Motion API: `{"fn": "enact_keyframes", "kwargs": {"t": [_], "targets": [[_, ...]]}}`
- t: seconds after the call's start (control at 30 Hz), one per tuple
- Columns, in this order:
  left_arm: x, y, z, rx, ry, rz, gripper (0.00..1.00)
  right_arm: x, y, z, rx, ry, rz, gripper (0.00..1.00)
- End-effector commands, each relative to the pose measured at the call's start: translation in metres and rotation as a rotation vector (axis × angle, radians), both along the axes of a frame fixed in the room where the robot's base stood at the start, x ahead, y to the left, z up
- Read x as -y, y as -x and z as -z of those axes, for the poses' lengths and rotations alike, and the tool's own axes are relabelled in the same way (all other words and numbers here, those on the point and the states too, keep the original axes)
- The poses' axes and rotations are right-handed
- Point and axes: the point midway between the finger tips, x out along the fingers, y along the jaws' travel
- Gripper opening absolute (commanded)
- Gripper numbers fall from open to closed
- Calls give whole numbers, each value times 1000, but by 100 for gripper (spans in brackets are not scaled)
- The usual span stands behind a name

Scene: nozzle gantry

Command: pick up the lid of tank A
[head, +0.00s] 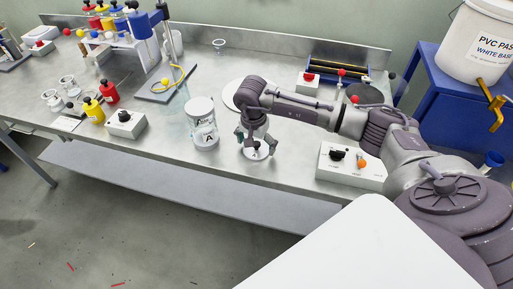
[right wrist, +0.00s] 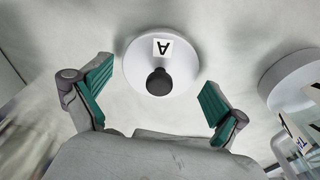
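The lid of tank A is a white disc (right wrist: 140,62) with an "A" label and a black knob (right wrist: 159,82). In the head view the lid (head: 250,154) lies on the steel bench near its front edge, partly hidden by my right gripper (head: 256,140). That gripper points down over the lid. In the right wrist view its green-padded fingers (right wrist: 156,92) are spread wide to either side of the knob, with nothing between them. Tank A (head: 202,123), a white and clear labelled cylinder, stands left of the lid. My left gripper is not in view.
A control box (head: 350,168) with a black knob and an orange knob stands right of the gripper. A larger pale disc (head: 232,95) lies behind it. Yellow and red bottles (head: 109,91) and a small box (head: 125,124) stand left. A white bucket (head: 475,45) sits on a blue stand.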

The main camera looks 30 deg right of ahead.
Motion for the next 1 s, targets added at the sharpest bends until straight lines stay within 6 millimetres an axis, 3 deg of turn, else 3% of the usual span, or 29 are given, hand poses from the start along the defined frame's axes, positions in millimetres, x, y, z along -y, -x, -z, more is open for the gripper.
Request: {"fn": "enact_keyframes", "kwargs": {"t": [0.07,0.53,1.0], "targets": [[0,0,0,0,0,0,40,0,0,0,0,0,0,78],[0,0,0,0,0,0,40,0,1,1,-3,1,-1,0],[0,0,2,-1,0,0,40,0,3,2,-12,2,-1,0]]}}
